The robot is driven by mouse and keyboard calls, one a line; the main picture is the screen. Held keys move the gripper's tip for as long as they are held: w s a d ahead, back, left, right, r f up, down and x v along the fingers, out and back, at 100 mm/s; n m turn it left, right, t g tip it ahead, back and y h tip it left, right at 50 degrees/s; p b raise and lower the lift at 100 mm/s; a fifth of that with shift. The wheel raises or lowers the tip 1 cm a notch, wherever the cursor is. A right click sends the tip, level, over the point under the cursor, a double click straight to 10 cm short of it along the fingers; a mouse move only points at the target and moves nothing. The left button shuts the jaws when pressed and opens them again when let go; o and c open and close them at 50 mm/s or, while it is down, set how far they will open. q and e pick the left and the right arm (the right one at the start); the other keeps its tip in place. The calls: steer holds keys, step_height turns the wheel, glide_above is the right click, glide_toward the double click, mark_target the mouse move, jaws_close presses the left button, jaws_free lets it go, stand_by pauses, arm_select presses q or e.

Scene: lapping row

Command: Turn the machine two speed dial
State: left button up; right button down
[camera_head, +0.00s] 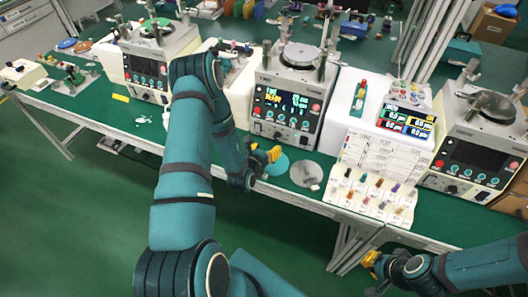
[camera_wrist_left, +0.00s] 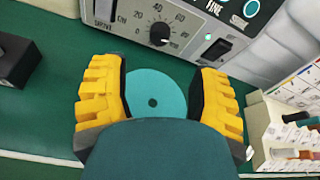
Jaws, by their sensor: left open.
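Machine two (camera_head: 290,98) is the middle machine on the green bench, with a lit screen and a row of controls below it. Its speed dial shows in the left wrist view as a dark round knob (camera_wrist_left: 159,33) with a white scale around it. My left gripper (camera_head: 264,158) is in front of the machine's lower front, low over the bench edge. In the left wrist view its yellow fingers (camera_wrist_left: 160,72) are apart with nothing between them, and the dial lies beyond them. My right gripper (camera_head: 373,264) is at the lower right, off the bench; its opening is unclear.
A teal disc (camera_wrist_left: 158,92) lies flat on the bench beyond my left fingers. A grey disc (camera_head: 306,174) lies to its right. A white rack (camera_head: 368,204) of coloured pieces stands farther right. Other machines stand left (camera_head: 150,68) and right (camera_head: 474,150).

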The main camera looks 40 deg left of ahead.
arm_select(q)
steer(key=shift+v, duration=1.2)
steer(key=shift+d, duration=0.1)
